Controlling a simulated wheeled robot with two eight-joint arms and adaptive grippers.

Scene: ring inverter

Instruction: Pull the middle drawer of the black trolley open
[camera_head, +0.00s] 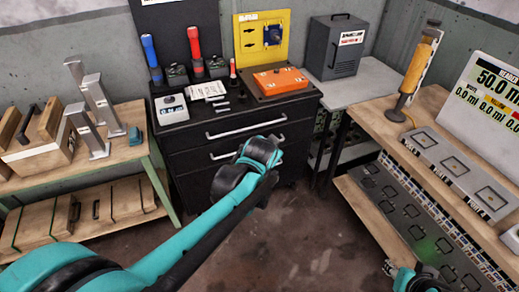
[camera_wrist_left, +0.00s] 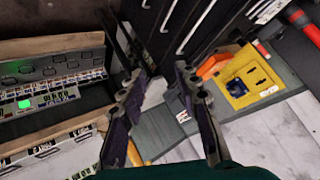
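The black trolley (camera_head: 185,133) stands against the back wall with its drawers shut. The top drawer's silver handle (camera_head: 246,128) shows clearly. The middle drawer's handle (camera_head: 225,154) is partly hidden behind my left arm; in the left wrist view several handles show as pale bars, one of them the middle handle (camera_wrist_left: 168,16). My left gripper (camera_wrist_left: 164,72) has its fingers apart with nothing between them. It is in front of the trolley, apart from the handles. In the head view its fingers are hard to make out. My right gripper (camera_head: 424,282) is only partly in view at the bottom right.
A wooden bench (camera_head: 125,118) stands left, and a workbench with ports (camera_head: 455,165) stands right. The floor (camera_head: 300,235) before the trolley is clear.

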